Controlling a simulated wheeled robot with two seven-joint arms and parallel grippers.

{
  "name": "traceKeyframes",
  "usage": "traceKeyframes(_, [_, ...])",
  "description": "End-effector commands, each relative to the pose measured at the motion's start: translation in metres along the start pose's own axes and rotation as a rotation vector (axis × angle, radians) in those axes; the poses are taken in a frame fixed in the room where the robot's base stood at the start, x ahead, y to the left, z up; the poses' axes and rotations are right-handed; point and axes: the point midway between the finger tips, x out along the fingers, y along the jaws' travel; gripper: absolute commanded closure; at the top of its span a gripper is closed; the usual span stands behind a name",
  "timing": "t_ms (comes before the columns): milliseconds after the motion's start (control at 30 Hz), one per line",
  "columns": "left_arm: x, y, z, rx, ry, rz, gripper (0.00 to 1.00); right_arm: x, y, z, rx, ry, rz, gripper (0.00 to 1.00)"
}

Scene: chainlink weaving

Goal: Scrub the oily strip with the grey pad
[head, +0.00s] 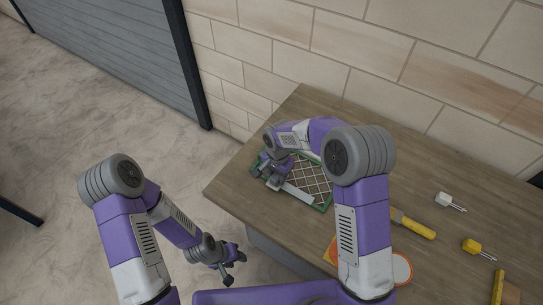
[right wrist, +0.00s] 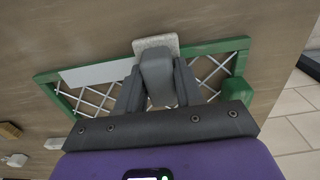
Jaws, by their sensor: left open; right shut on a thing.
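A green frame (head: 322,206) with a pale criss-cross lattice lies on the wooden table; it also shows in the right wrist view (right wrist: 210,47). A light grey strip (head: 298,192) runs along one side of the lattice, and it shows in the right wrist view (right wrist: 95,74). I cannot make out any oil on it. My right gripper (head: 270,176) is shut on the pale grey pad (right wrist: 155,42), over the frame at the strip's end. Whether the pad touches the strip is hidden by the fingers. My left gripper (head: 230,264) is open and empty, off the table's edge.
A yellow-handled tool (head: 414,225), a white-handled piece (head: 447,200) and a yellow-handled piece (head: 475,246) lie on the right of the table (head: 390,115). A round orange-rimmed item (head: 402,268) is partly behind my right arm. A brick wall (head: 350,40) stands behind the table.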

Motion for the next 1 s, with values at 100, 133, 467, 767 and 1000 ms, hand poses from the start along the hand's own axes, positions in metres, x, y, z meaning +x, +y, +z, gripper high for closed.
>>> traceKeyframes(100, [0.001,0.000,0.000,0.000,0.000,0.000,0.57,-0.001,-0.006,0.003,0.006,0.000,-0.001,0.92])
traceKeyframes(133, [0.001,0.000,0.000,0.000,0.000,0.000,0.57,0.000,-0.006,0.004,0.008,-0.001,0.000,0.92])
traceKeyframes(467, [-0.021,0.008,0.001,0.000,0.000,0.000,0.57,-0.043,-0.004,0.002,0.010,0.000,-0.001,0.92])
traceKeyframes(767, [-0.038,0.014,0.002,0.000,0.000,0.000,0.57,-0.070,-0.003,0.002,0.013,0.000,-0.003,0.92])
traceKeyframes(1000, [-0.046,0.017,0.002,0.000,0.000,0.000,0.57,-0.083,-0.002,0.001,0.015,-0.001,-0.001,0.92])
